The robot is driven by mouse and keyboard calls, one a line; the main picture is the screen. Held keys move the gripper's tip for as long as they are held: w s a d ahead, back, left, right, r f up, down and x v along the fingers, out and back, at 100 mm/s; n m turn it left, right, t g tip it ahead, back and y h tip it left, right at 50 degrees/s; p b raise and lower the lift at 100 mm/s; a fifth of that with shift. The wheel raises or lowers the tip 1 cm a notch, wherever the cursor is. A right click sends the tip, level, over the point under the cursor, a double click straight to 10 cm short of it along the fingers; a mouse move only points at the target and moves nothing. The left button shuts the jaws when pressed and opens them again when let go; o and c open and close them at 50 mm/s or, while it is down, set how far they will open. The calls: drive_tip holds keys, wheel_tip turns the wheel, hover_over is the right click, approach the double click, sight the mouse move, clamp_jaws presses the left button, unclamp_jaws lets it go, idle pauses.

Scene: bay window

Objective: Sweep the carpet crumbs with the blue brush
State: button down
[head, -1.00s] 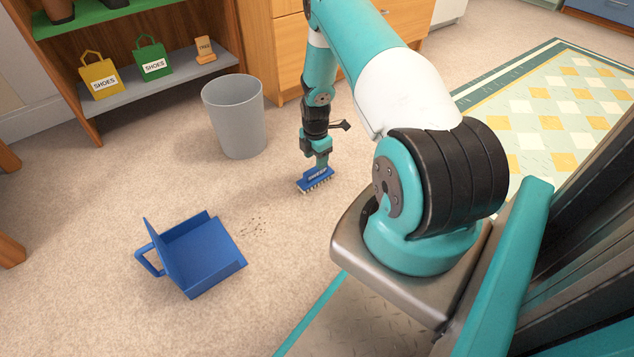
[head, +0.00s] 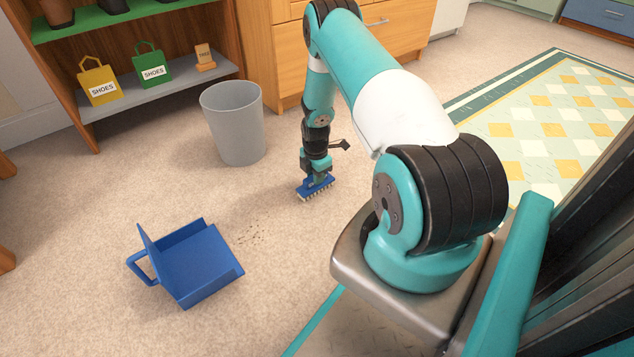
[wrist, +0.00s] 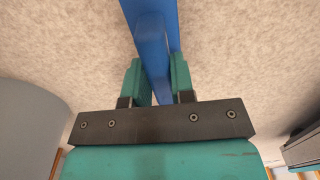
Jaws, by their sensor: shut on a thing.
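The blue brush (head: 316,188) with pale bristles is in my gripper (head: 315,178), low at the carpet, right of the crumbs. Whether the bristles touch the carpet I cannot tell. In the wrist view the teal fingers of my gripper (wrist: 158,82) are shut on the brush's blue handle (wrist: 152,45). The dark crumbs (head: 250,235) lie scattered on the beige carpet between the brush and the blue dustpan (head: 200,262). The dustpan lies on the carpet at the lower left, its open side towards the crumbs and its handle to the left.
A grey bin (head: 234,125) stands behind the crumbs; its side also shows in the wrist view (wrist: 35,130). A shelf (head: 170,75) with yellow and green shoe bags is at the back left. A patterned rug (head: 545,120) lies at the right. Carpet around the crumbs is clear.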

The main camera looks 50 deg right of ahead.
drive_tip(key=shift+r+p, duration=2.65)
drive_tip(key=shift+r, duration=0.4)
drive_tip(key=w+a+r+m+p, duration=0.3)
drive_tip(key=a+r+m+p, duration=0.5)
drive_tip(key=a+r, duration=0.65)
drive_tip(key=w+a+r+m+p, duration=0.3)
drive_tip(key=a+r+m+p, duration=0.7)
drive_tip(key=r, duration=0.8)
drive_tip(key=s+r+n+p, duration=0.1)
drive_tip(key=s+r+p, duration=0.1)
drive_tip(key=r+p, duration=0.9)
drive_tip(key=s+a+r+p, duration=0.1)
drive_tip(key=s+r+p, duration=0.2)
drive_tip(key=r+p, duration=0.9)
drive_tip(key=s+a+r+n+p, duration=0.1)
drive_tip(key=s+r+p, duration=0.2)
drive_tip(key=r+p, duration=0.8)
drive_tip(key=shift+s+r+n+p, duration=0.15)
drive_tip(key=shift+r+n+p, duration=0.2)
drive_tip(key=shift+p, duration=0.7)
drive_tip(key=shift+s, duration=0.1)
